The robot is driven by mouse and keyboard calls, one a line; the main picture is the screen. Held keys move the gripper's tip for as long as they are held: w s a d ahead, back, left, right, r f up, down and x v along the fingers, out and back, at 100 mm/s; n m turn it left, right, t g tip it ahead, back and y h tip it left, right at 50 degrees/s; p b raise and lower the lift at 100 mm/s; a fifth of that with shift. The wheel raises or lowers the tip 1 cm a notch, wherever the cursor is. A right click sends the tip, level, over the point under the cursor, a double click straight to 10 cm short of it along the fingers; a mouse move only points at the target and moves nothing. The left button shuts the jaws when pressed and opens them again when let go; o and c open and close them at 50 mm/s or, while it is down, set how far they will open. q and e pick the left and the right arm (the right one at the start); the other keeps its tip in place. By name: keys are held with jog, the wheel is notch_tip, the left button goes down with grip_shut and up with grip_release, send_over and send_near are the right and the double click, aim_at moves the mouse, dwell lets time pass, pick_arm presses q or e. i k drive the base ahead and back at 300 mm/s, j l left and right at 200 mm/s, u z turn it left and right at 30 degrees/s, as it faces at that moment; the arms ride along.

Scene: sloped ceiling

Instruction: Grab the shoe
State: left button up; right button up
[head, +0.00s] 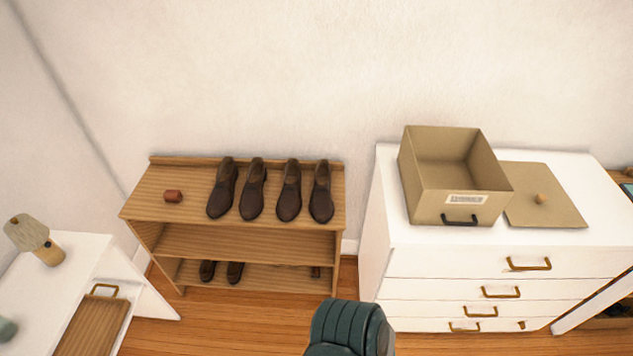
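Several dark brown leather shoes stand side by side on top of a wooden shoe rack in the head view. From left to right I see a first shoe (221,190), a second shoe (253,190), a third shoe (289,192) and a right-end shoe (321,193). Their toes point toward me. Two more dark shoes (207,271) sit on the rack's bottom shelf, partly hidden by the shelf above. Neither of my grippers can be made out. A dark teal rounded part of my own body shows at the bottom middle, well below the shoes.
The wooden rack (150,208) also bears a small reddish-brown object (173,196). At right, a white drawer unit (386,225) carries an open tan box (425,208) and a flat lid (525,210). A white cabinet (70,262) with a lamp-like object (35,240) stands at left. Wooden floor shows between.

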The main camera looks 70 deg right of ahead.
aim_at(222, 198)
jog(key=z, duration=2)
